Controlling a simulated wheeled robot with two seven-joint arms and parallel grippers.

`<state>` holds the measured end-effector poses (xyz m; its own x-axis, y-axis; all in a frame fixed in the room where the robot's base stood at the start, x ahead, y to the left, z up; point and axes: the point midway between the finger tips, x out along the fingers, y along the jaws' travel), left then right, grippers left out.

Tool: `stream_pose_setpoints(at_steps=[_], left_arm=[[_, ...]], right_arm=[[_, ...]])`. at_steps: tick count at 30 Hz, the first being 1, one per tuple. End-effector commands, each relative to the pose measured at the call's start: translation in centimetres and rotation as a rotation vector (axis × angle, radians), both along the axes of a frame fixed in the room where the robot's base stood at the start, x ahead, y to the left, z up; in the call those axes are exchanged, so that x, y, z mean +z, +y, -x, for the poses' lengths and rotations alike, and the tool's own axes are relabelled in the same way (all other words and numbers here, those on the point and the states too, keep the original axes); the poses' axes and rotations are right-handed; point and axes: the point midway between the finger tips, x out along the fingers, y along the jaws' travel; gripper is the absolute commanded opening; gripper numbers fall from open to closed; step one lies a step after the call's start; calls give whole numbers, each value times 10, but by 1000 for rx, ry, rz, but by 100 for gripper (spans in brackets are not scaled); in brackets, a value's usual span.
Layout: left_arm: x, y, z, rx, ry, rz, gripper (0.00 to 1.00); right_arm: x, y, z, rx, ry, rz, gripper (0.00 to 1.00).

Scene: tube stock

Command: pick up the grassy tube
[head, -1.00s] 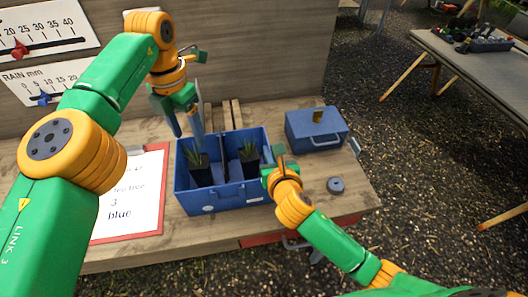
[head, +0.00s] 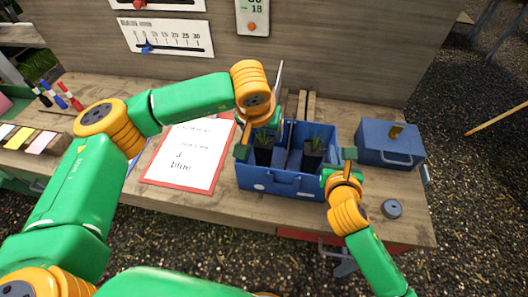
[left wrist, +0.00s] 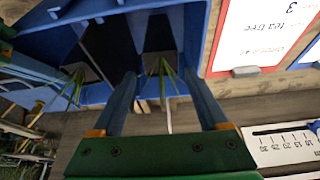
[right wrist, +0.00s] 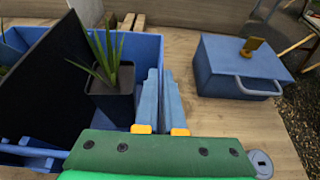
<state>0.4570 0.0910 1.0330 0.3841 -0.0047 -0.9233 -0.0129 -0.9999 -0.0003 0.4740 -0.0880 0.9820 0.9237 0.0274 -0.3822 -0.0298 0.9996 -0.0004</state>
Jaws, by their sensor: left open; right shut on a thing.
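The blue crate (head: 283,184) stands on the bench with two black pots in view, each with grassy leaves. The left potted plant (head: 263,153) also shows in the left wrist view (left wrist: 158,40); the right one (head: 312,157) shows in the right wrist view (right wrist: 111,93). My left gripper (head: 261,138) is open over the left plant; its fingers (left wrist: 165,90) lie either side of the leaves, apart from the pot. My right gripper (head: 340,163) is shut on the crate's right wall (right wrist: 150,50). Its fingertips partly hide that wall.
A lidded blue box (head: 390,143) and a grey disc (head: 392,208) stand right of the crate. A red-framed sheet (head: 188,152) lies to its left. Markers (head: 60,95) and colored cards (head: 22,138) lie far left. The wall with gauges rises behind.

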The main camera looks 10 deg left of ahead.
Motion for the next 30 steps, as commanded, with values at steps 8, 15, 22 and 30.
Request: stream_pose_setpoints(at_steps=[8, 15, 22, 30], left_arm=[[-44, 1, -15, 4, 5, 0, 77], [-79, 2, -28, 4, 2, 1, 77], [-79, 2, -29, 3, 1, 0, 69], [-79, 2, -29, 4, 1, 1, 0]], right_arm=[[0, 0, 0, 0, 0, 0, 0], [0, 0, 0, 0, 0, 0, 0], [0, 0, 0, 0, 0, 0, 0], [0, 0, 0, 0, 0, 0, 0]])
